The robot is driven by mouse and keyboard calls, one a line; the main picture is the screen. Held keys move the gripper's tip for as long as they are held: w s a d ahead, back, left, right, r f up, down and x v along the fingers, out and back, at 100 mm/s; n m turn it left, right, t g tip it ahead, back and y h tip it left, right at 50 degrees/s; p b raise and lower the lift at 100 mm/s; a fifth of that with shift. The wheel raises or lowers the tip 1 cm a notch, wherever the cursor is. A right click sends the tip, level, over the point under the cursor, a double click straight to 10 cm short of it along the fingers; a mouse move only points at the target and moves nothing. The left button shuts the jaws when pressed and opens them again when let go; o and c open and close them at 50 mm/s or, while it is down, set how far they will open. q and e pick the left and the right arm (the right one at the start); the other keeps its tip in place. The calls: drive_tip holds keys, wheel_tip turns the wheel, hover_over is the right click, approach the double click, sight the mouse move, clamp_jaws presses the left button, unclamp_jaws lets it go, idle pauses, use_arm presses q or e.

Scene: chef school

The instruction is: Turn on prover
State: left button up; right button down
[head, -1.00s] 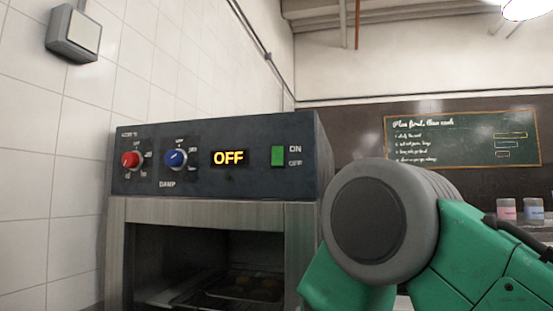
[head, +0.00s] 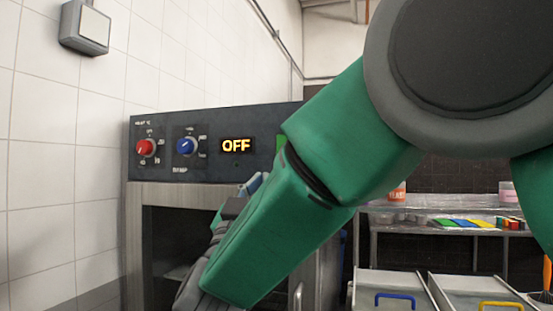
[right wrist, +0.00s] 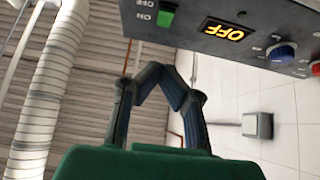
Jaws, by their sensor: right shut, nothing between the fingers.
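The prover (head: 215,115) is a steel cabinet with a dark control panel. Its display (head: 237,145) glows "OFF", and reads the same upside down in the right wrist view (right wrist: 223,30). A red knob (head: 146,147) and a blue knob (head: 186,146) sit left of the display. The green ON/OFF switch (right wrist: 167,15) is clear in the right wrist view; in the head view my right arm hides most of it. My right gripper (right wrist: 160,72) is shut and empty, close to the panel and apart from the switch. My left gripper is not in view.
A tiled wall (head: 60,190) with a grey box (head: 86,28) stands at the left. A steel shelf (head: 400,212) with containers and coloured items is at the right. Metal bins (head: 385,280) with coloured handles are below it. My forearm crosses the prover's front.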

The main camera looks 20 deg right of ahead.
drive_tip(key=w+f+p+x, duration=0.1)
drive_tip(key=p+x, duration=0.5)
drive_tip(key=x, duration=0.6)
drive_tip(key=shift+w+d+f+p, duration=0.35)
drive_tip(key=shift+w+d, duration=0.1)
drive_tip(key=shift+d, duration=0.1)
